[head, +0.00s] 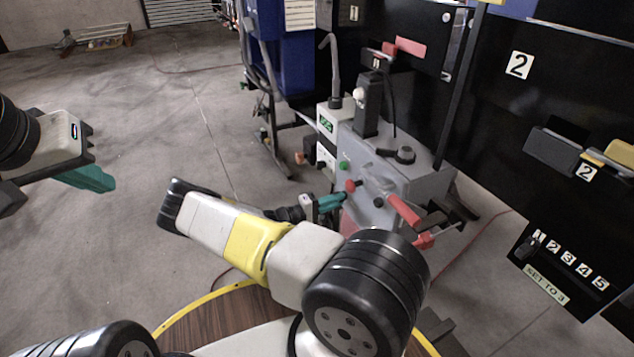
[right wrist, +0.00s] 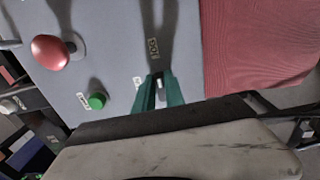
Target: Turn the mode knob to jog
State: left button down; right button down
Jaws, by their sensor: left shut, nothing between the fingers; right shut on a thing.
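The mode knob is mostly hidden between the fingers of my right gripper (right wrist: 158,92). In the right wrist view the shut green fingers press in on it at the grey panel (right wrist: 115,40). A small label (right wrist: 152,48) beyond the fingertips seems to read JOG, and another small label (right wrist: 138,83) sits beside the fingers. The knob's pointing direction cannot be told. In the head view my right gripper (head: 330,202) reaches the front of the grey console (head: 400,178). My left gripper (head: 92,178) is shut and empty, over open floor at the left.
A red mushroom button (right wrist: 50,52) and a green button (right wrist: 96,100) stand out from the panel near my right fingers. Red handles (head: 403,210) project from the console's right side. A black panel with a numbered slider (head: 535,242) stands at the right.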

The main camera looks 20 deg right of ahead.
dwell(0.5)
jog(key=c, duration=1.4)
grip_release()
jog(key=shift+a, duration=0.1)
jog(key=a, duration=0.7)
jog(key=shift+s+a, duration=0.25)
jog(key=shift+s, duration=0.05)
